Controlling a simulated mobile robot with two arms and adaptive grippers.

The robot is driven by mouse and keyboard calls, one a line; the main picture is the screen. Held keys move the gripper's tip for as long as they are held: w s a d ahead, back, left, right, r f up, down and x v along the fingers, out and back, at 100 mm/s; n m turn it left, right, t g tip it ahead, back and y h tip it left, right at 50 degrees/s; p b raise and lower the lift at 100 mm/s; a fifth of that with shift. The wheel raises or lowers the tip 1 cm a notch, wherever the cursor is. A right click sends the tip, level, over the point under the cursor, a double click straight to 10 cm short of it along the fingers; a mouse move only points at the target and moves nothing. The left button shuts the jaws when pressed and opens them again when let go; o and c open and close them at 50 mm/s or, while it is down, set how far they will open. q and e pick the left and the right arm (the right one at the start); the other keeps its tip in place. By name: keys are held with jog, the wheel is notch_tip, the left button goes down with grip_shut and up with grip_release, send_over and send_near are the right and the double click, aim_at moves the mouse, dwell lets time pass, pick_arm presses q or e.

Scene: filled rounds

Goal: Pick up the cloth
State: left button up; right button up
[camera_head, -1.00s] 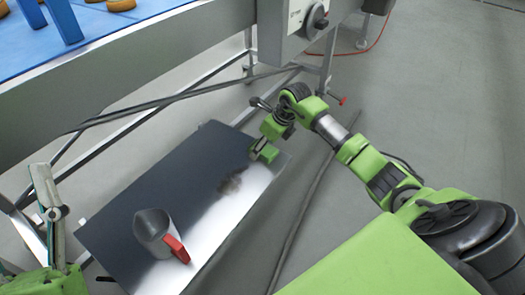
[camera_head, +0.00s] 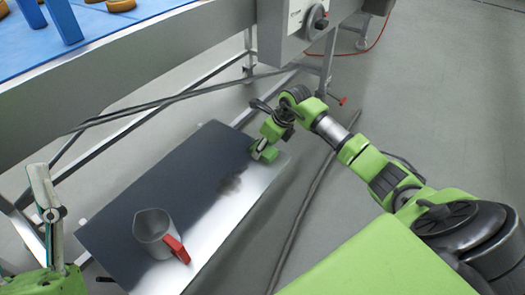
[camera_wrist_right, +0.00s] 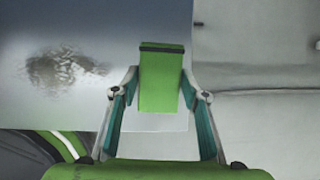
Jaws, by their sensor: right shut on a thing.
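The green cloth (camera_wrist_right: 162,85), a folded block with a dark band along its far edge, stands out between the fingers in the right wrist view. In the head view it is a small green patch (camera_head: 268,154) at the right end of the dark metal table top (camera_head: 150,180). My right gripper (camera_wrist_right: 160,72) is shut on it, one finger on each side. I cannot tell whether the cloth touches the top. My left gripper (camera_head: 46,200) is at the left edge of the head view, partly cut off; its opening is unclear.
A grey jug (camera_head: 152,232) with a red handle stands on the near left of the top. A dark wet-looking patch (camera_head: 229,184) lies near the cloth. A conveyor frame (camera_head: 150,65) runs behind; a dark cable (camera_head: 310,200) crosses the floor at right.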

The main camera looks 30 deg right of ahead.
aim_at(266, 155)
jog(key=shift+r, duration=0.1)
